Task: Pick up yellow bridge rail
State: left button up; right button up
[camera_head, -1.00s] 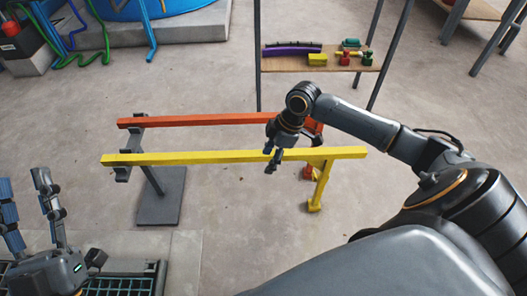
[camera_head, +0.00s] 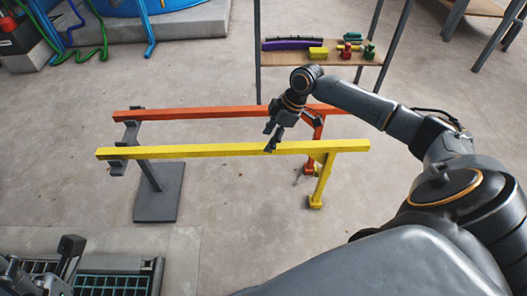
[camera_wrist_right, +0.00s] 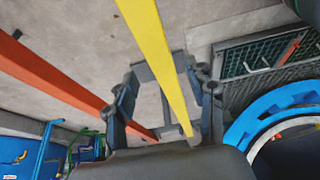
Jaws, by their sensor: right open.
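The yellow bridge rail (camera_head: 200,151) is a long bar with a leg (camera_head: 322,180) at its right end; its left end rests on a dark grey stand (camera_head: 150,175). My right gripper (camera_head: 272,137) is open at the rail, right of its middle. In the right wrist view the yellow rail (camera_wrist_right: 150,35) runs between the spread fingers of my right gripper (camera_wrist_right: 166,95). I cannot tell whether they touch it. My left gripper (camera_head: 42,262) is partly cut off at the lower left, away from the rail; its opening is unclear.
An orange rail (camera_head: 190,114) runs parallel just behind the yellow one; it also shows in the right wrist view (camera_wrist_right: 50,75). A wooden shelf (camera_head: 330,62) with small coloured parts stands behind. A dark grating (camera_head: 115,285) lies at the lower left.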

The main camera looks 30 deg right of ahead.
aim_at(263, 146)
jog(key=shift+b+x, duration=1.75)
jog(key=shift+x, duration=0.95)
jog(key=shift+s, duration=0.1)
grip_shut()
jog(key=shift+r, duration=0.1)
